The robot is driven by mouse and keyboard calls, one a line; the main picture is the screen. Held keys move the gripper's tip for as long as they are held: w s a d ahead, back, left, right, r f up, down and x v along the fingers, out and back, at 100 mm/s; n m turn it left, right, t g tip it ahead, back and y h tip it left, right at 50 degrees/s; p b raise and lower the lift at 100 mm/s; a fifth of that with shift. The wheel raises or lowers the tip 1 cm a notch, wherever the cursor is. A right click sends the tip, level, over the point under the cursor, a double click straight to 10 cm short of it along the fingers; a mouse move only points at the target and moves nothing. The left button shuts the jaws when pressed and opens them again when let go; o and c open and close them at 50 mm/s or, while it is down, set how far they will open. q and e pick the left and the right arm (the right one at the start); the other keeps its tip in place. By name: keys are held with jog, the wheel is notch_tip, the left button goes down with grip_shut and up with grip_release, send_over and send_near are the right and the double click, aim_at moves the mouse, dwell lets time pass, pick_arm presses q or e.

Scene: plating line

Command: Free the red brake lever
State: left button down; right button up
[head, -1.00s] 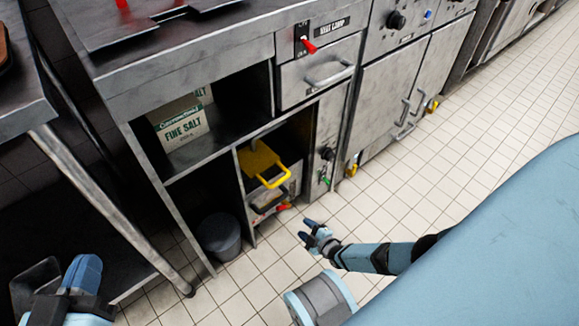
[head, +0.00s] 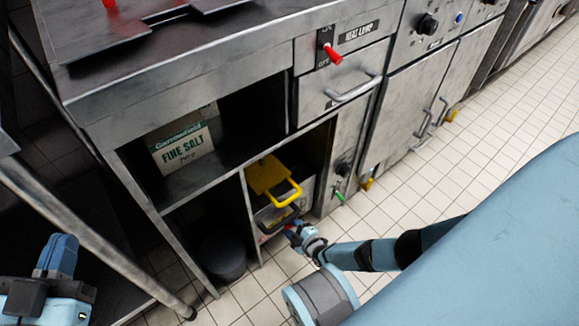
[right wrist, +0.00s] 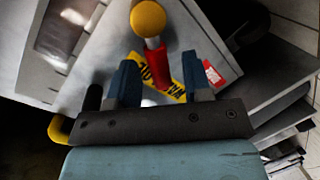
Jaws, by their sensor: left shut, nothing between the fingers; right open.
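In the right wrist view the red brake lever (right wrist: 158,68) shows as a red sleeve on a pale rod with a yellow ball (right wrist: 148,19) at its end. My right gripper (right wrist: 163,68) is open, its two blue fingers on either side of the red sleeve in that view. I cannot tell whether they touch it. In the head view this gripper (head: 295,234) is low at the front of the lower right bay, hiding most of the lever. My left gripper (head: 60,255) is shut and empty at the lower left, far from the lever.
A yellow piece with a looped handle (head: 267,178) and a black handle (head: 279,221) are in the bay above my right gripper. A red switch (head: 333,55) is above. Tiled floor is clear at right.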

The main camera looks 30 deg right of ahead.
jog(key=shift+w, duration=0.25)
jog(key=shift+c, duration=0.8)
grip_shut()
